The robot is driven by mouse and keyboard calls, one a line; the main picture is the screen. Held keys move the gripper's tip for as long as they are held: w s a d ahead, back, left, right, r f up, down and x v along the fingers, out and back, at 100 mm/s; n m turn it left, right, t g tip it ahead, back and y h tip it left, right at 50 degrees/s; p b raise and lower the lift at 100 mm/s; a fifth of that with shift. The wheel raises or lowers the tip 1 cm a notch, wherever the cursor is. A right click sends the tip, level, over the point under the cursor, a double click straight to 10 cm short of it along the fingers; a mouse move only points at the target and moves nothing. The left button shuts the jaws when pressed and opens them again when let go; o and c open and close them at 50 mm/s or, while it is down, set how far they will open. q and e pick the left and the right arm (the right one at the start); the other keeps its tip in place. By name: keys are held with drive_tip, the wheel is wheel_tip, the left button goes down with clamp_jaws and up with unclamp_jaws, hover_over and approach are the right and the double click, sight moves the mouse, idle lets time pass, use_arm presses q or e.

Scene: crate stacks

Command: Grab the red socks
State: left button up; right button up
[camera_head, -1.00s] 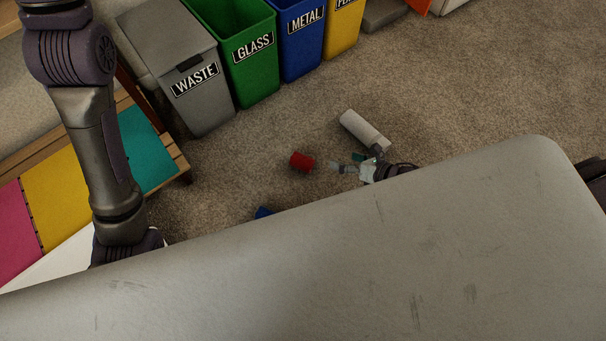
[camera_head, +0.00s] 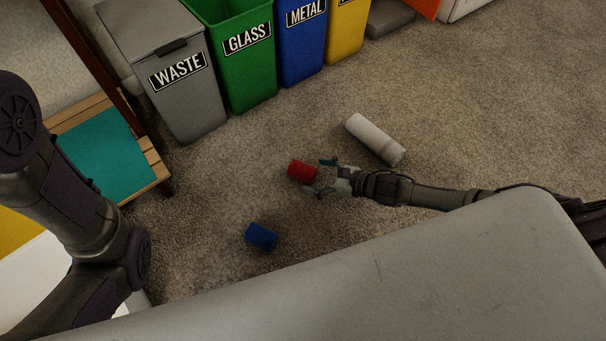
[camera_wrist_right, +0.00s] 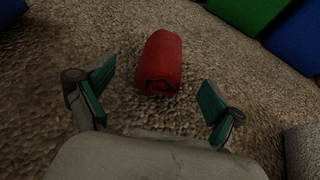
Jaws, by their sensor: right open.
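The red socks (camera_head: 302,171) are a rolled red bundle lying on the carpet, in front of the bins. In the right wrist view the red roll (camera_wrist_right: 161,62) lies just beyond the fingertips, between their lines and a little left of centre. My right gripper (camera_head: 322,177) is open and empty, low over the carpet just right of the socks. Its two teal-padded fingers are spread wide in the right wrist view (camera_wrist_right: 155,95). My left arm comes in at the left of the head view, but its gripper is out of view.
A blue roll (camera_head: 262,237) lies on the carpet nearer me, and a white roll (camera_head: 375,139) lies to the right. Bins stand behind: grey WASTE (camera_head: 190,105), green GLASS (camera_head: 247,75), blue METAL (camera_head: 301,50) and a yellow one (camera_head: 346,30). A wooden bench (camera_head: 150,165) is at left.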

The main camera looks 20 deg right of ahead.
sight(300, 169)
drive_tip(key=b+x, duration=0.4)
drive_tip(key=x, duration=0.1)
drive_tip(key=shift+w+r+b, duration=0.15)
drive_tip(key=shift+w+b, duration=0.15)
drive_tip(key=shift+b, duration=0.1)
drive_tip(key=shift+w+a, duration=0.2)
drive_tip(key=c, duration=1.1)
